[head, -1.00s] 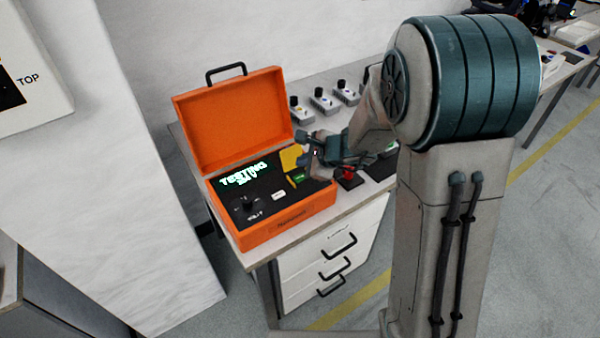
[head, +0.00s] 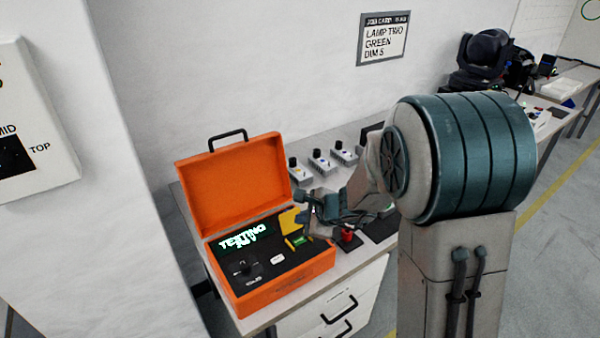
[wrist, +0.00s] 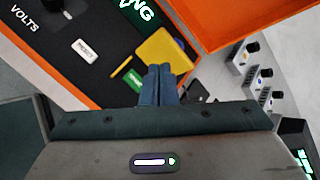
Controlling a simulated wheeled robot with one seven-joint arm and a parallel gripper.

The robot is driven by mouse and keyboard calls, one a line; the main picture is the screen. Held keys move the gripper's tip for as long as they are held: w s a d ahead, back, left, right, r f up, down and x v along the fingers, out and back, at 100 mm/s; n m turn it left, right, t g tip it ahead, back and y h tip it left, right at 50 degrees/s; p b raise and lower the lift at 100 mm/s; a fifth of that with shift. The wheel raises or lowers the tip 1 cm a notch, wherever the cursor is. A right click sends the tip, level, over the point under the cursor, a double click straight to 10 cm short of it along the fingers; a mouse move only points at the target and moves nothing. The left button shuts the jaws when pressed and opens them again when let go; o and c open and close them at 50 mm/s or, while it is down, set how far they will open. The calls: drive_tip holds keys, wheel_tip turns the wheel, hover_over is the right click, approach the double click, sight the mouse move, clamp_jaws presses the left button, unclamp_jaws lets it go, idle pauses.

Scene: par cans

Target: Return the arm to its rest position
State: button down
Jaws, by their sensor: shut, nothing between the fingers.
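My gripper (head: 305,205) is raised at the right side of the open orange case, and it also shows in the wrist view (wrist: 158,70). Its two fingers are together with nothing between them. My arm fills the right of the head view and hides part of the table. The orange case (head: 290,296) stands on the table with its lid up. A lit display reading "TESTING" (head: 243,237) is on its dark panel. In the wrist view a yellow piece (wrist: 158,52) and a green label (wrist: 133,80) lie just beyond the fingertips; I cannot tell whether the fingers touch anything.
Several small knobbed boxes (head: 321,163) stand behind the case. A red button (head: 347,238) is right of it. A job card (head: 384,37) on the wall reads lamp two, green, dim 5. Dark equipment (head: 484,58) stands at the back right. A wall panel (head: 30,120) is at left.

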drive_tip(key=s+d+r+n+g, duration=0.1)
drive_tip(key=s+r+n, duration=0.3)
drive_tip(key=s+n, duration=0.15)
drive_tip(key=s+d+r+n+g, duration=0.1)
drive_tip(key=s+r+n+g, duration=0.1)
drive_tip(key=s+r+n, duration=0.3)
drive_tip(key=s+d+n+h, duration=0.6)
drive_tip(key=s+d, duration=0.6)
drive_tip(key=s, duration=0.2)
drive_tip(key=shift+s+d+r+n+h, duration=0.3)
drive_tip(key=shift+d+r+n, duration=0.1)
drive_tip(key=shift+n, duration=0.25)
drive_tip(key=shift+a, duration=0.1)
idle(0.4)
